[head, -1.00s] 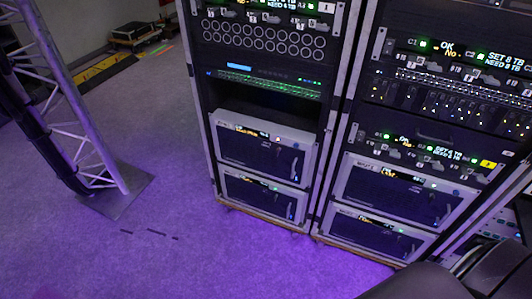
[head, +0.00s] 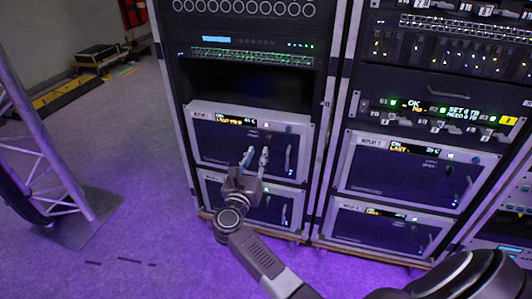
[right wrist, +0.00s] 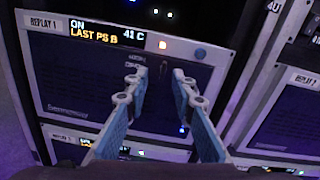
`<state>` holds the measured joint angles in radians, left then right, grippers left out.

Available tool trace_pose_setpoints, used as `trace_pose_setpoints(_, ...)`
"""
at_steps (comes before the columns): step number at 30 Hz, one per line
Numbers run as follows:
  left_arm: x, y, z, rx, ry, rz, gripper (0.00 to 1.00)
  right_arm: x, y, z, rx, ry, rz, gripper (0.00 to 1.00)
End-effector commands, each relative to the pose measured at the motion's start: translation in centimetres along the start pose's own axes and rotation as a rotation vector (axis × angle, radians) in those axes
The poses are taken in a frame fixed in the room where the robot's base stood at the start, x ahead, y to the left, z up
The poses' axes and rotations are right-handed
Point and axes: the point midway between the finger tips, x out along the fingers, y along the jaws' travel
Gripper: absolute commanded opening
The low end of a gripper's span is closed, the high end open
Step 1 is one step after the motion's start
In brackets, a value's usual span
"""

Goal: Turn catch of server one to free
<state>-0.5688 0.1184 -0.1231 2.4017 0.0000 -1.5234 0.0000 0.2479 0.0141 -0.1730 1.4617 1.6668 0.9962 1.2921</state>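Server one, labelled REPLAY 1 (head: 215,135), is a light-framed unit with a dark front in the left rack; it also shows in the right wrist view (right wrist: 75,80). Its lit display (right wrist: 105,33) reads ON, LAST PS B and 41 C. A small dark catch (right wrist: 163,69) shows on the front, between my fingertips in the right wrist view; its exact setting is too dim to tell. My right gripper (head: 256,155) is open and empty in front of the unit, its fingers (right wrist: 160,75) on either side of the catch. Contact is not visible. My left gripper is out of view.
A similar unit (head: 213,187) sits directly below, partly hidden by my right gripper. The right rack holds REPLAY 2 (head: 400,180) and another unit (head: 375,230). A truss leg (head: 45,150) stands at left.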

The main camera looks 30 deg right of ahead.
Motion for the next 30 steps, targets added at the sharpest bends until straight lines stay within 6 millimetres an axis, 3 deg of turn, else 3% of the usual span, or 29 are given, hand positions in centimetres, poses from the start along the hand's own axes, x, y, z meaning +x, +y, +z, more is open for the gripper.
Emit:
trace_pose_setpoints(7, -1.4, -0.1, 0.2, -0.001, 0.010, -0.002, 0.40, 1.3, -0.6, 0.1, 0.151, 0.041, -0.040, 0.23)
trace_pose_setpoints(19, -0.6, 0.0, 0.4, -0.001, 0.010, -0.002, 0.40, 7.1, -0.8, -0.2, 0.145, 0.040, -0.038, 0.23)
trace_pose_setpoints(30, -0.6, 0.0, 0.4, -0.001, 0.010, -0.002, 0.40, 8.1, -0.9, -0.3, 0.145, 0.042, -0.038, 0.23)
